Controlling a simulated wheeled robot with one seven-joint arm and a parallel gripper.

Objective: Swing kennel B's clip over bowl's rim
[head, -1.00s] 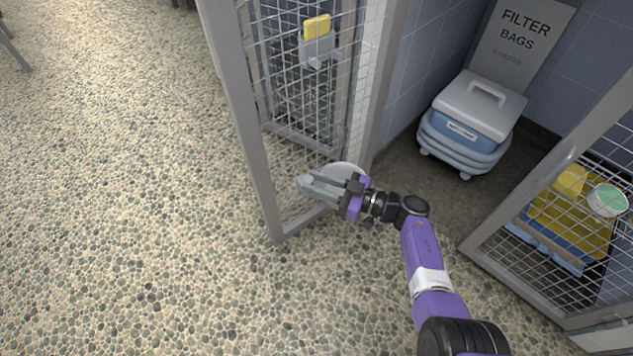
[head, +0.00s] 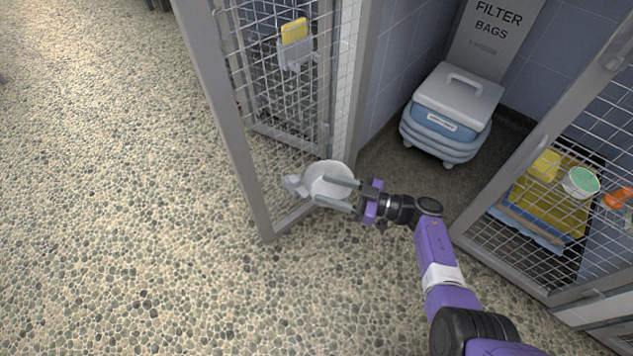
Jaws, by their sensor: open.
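A pale round bowl (head: 322,174) sits low against the mesh of the open kennel door on the left. A small light-grey piece, apparently the clip (head: 292,186), shows at the bowl's left edge. At this size I cannot tell whether it lies over the rim or only beside it. My gripper (head: 325,191) reaches in from the right. Its two fingers are apart, with nothing seen between them but the bowl behind. The fingers hide part of the bowl's right and lower side, and their tips are a little right of the clip.
The mesh door's grey frame (head: 224,125) stands left of my gripper. A yellow card in a holder (head: 295,45) hangs on the mesh above. A lidded blue-grey bin (head: 449,112) stands behind. Another mesh door (head: 545,200) is at right. Pebbled floor at left is clear.

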